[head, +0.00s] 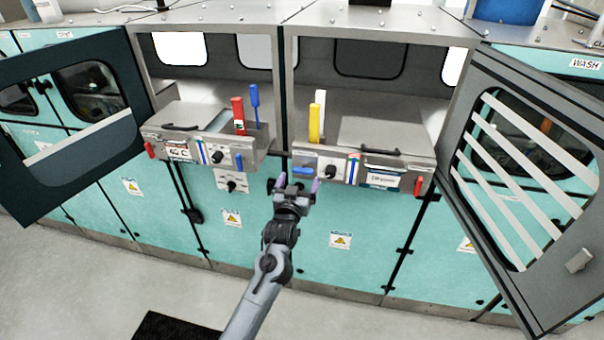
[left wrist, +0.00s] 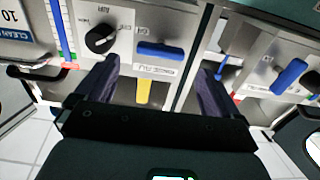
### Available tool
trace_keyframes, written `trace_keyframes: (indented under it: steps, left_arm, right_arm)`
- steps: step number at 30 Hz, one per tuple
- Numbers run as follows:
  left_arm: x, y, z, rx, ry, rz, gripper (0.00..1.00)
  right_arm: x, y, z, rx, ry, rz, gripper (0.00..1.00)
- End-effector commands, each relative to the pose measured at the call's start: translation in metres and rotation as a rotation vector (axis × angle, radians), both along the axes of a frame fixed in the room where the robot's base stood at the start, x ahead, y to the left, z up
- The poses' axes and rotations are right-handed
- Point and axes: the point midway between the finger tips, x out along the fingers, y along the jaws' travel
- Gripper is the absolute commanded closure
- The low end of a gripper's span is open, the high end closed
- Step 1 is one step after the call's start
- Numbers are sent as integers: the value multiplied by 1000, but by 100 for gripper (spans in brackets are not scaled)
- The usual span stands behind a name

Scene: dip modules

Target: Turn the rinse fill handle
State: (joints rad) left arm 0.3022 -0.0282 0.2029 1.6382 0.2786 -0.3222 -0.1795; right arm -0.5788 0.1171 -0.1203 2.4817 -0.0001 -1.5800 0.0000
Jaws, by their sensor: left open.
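The rinse fill handle (head: 303,171) is a small blue bar at the left end of the right module's front panel. In the left wrist view the blue handle (left wrist: 165,51) lies roughly level, with an upside-down label beside it. My left gripper (head: 298,184) is just below and in front of it in the head view. Its purple fingers are open and empty. In the left wrist view the handle appears beyond the gap between the fingers (left wrist: 152,90); no contact shows. My right gripper is not in view.
A black knob (head: 330,172) is right of the handle. A yellow lever (head: 316,122) and a white lever stand above. The left module (head: 205,150) has red and blue levers and another knob. The open right door (head: 530,170) stands out; floor in front is mostly clear.

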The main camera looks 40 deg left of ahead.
Motion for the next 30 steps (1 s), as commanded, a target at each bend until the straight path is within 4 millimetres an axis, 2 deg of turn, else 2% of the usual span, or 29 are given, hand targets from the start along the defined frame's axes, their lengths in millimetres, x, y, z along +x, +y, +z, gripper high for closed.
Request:
trace_keyframes:
  steps: [3,9,23,30]
  left_arm:
    - [18,9,0,0,1,1,4]
    - [36,18,-1,0,1,0,4]
    - [44,21,-1,0,1,0,4]
    - [44,21,-1,0,1,0,40]
  right_arm:
    - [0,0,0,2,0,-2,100]
    - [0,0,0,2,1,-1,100]
    - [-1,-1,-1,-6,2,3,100]
    - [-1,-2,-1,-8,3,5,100]
